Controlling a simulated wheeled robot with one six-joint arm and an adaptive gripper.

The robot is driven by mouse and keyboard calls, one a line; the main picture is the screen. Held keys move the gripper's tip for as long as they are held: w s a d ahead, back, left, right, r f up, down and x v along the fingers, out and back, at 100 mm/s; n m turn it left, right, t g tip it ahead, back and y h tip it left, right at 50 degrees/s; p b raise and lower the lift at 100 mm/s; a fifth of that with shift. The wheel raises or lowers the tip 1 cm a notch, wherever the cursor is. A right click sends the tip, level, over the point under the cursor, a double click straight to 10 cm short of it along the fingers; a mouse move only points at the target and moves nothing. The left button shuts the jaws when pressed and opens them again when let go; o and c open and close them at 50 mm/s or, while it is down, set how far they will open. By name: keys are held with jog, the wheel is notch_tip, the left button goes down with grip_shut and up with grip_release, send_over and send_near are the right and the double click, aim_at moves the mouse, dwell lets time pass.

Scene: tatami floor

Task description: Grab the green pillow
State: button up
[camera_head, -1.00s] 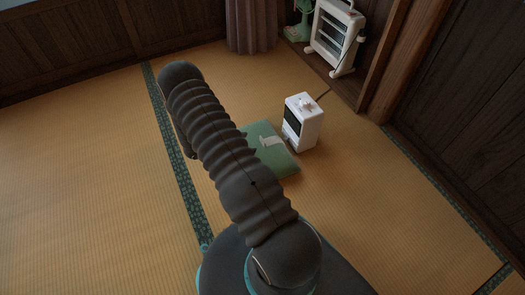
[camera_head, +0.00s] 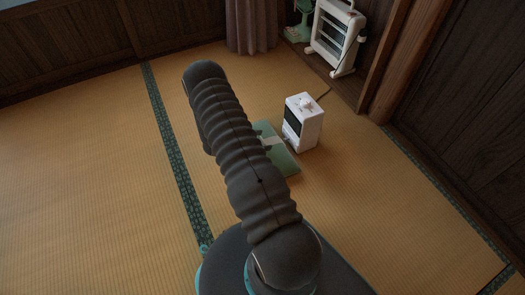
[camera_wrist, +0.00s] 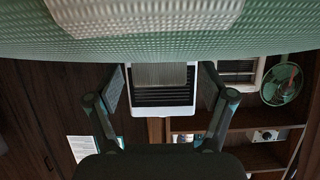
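The green pillow (camera_head: 285,160) lies on the tatami in the head view, partly hidden behind my arm. A pale patch shows on its top. In the wrist view the pillow (camera_wrist: 270,35) fills the top edge, very close, with the pale patch at upper middle. My gripper (camera_wrist: 163,78) is open, with its two fingers well apart just below the pillow's edge in that picture. Nothing is held between the fingers. I cannot tell whether they touch the pillow. In the head view my gripper is hidden behind my arm.
A small white heater (camera_head: 303,121) stands against the pillow's right side; it appears beyond the open fingers in the wrist view (camera_wrist: 162,118). A larger white heater (camera_head: 334,38) and a green fan (camera_head: 301,22) stand at the back right. The tatami (camera_head: 75,170) at left is clear.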

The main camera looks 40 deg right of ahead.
grip_shut()
jog(key=shift+r, duration=0.15)
